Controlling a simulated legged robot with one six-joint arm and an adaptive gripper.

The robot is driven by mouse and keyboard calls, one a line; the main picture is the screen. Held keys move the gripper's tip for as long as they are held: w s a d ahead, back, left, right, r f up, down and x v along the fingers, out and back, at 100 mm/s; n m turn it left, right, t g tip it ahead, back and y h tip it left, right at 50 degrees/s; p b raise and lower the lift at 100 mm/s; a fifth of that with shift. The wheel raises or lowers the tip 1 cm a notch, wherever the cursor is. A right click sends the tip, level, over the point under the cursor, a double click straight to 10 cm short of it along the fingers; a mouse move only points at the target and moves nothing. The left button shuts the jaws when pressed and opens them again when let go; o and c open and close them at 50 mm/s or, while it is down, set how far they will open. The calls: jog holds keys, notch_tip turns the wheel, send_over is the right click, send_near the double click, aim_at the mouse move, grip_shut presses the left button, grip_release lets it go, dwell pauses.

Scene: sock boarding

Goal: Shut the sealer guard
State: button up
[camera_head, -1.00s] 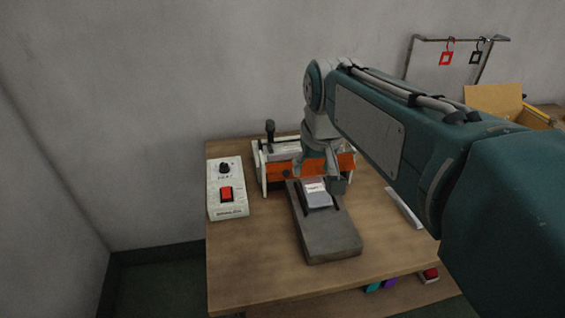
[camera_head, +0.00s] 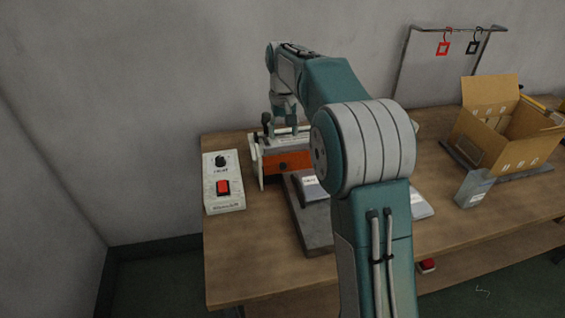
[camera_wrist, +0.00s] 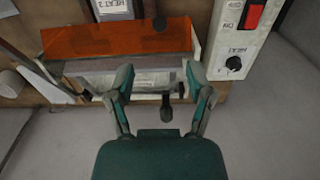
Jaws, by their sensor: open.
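The sealer (camera_head: 275,145) is a low white-framed machine at the back left of the table. Its orange guard (camera_head: 290,160) faces my body, with a small dark knob on it. An upright black-tipped lever (camera_head: 266,122) stands at the sealer's left end. My gripper (camera_head: 285,118) is above the sealer's back side, partly hidden by my arm. In the wrist view my gripper (camera_wrist: 160,80) is open and empty, with its fingers over the sealer's edge beyond the orange guard (camera_wrist: 112,40). A black handle (camera_wrist: 167,105) shows between the fingers; contact cannot be told.
A control box (camera_head: 223,182) with a red switch stands left of the sealer. A grey stand (camera_head: 318,232) with a labelled card lies in front, partly behind my arm. An open cardboard box (camera_head: 500,140) and a grey block (camera_head: 472,187) are at right. The wall is close behind.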

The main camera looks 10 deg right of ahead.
aim_at(283, 164)
jog(key=f, duration=1.1)
jog(key=shift+w+f, duration=0.35)
jog(key=shift+w, duration=0.05)
grip_shut()
